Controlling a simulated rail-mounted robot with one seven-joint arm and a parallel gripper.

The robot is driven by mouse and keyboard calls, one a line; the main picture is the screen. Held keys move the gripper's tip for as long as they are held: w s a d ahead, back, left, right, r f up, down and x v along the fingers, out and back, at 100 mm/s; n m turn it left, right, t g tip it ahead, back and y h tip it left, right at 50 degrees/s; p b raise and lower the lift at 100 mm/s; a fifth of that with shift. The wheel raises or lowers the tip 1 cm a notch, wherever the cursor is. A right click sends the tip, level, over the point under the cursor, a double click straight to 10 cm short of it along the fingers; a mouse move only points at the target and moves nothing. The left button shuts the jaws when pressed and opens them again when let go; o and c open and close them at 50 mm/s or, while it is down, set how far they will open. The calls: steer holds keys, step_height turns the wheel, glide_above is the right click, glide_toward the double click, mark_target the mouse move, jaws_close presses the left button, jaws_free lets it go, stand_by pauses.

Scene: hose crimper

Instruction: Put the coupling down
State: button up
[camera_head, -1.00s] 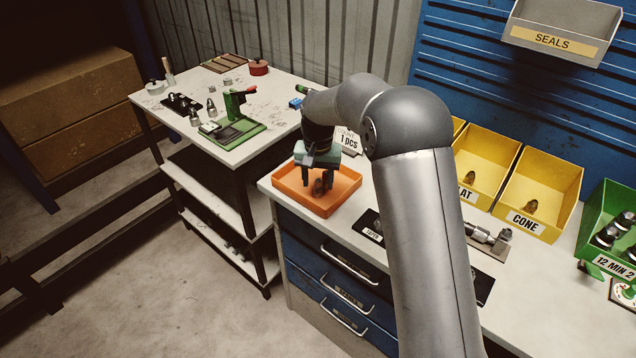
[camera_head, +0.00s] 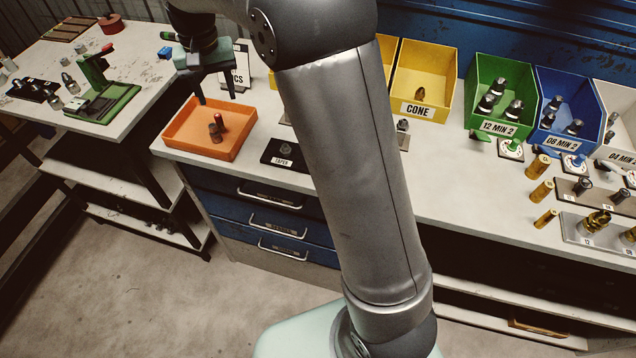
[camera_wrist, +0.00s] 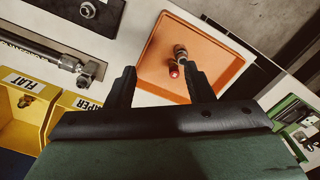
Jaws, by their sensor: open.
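The coupling (camera_head: 217,128), a small dark metal piece with a reddish end, is in the orange tray (camera_head: 185,142). In the wrist view the coupling (camera_wrist: 179,56) shows beyond my fingertips, near the middle of the orange tray (camera_wrist: 208,36). My gripper (camera_head: 218,92) is open and empty above the tray, apart from the coupling. In the wrist view its two black fingers (camera_wrist: 160,72) are spread, with nothing between them.
A yellow CONE bin (camera_head: 422,80) and a green bin (camera_head: 500,90) stand farther right. A side table with a green press (camera_head: 103,98) is at left.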

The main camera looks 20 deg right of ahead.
steer(key=s+d+f, duration=0.1)
steer(key=s+d, duration=0.3)
steer(key=s, duration=0.6)
steer(key=s+d+f, duration=0.2)
steer(key=s+d, duration=0.3)
steer(key=s, duration=0.5)
steer(key=s+d+f+n, duration=0.1)
steer(key=s+d, duration=0.3)
steer(key=s, duration=0.7)
steer(key=shift+d+f, duration=0.25)
steer(key=shift+f, duration=0.3)
steer(key=shift+s, duration=0.1)
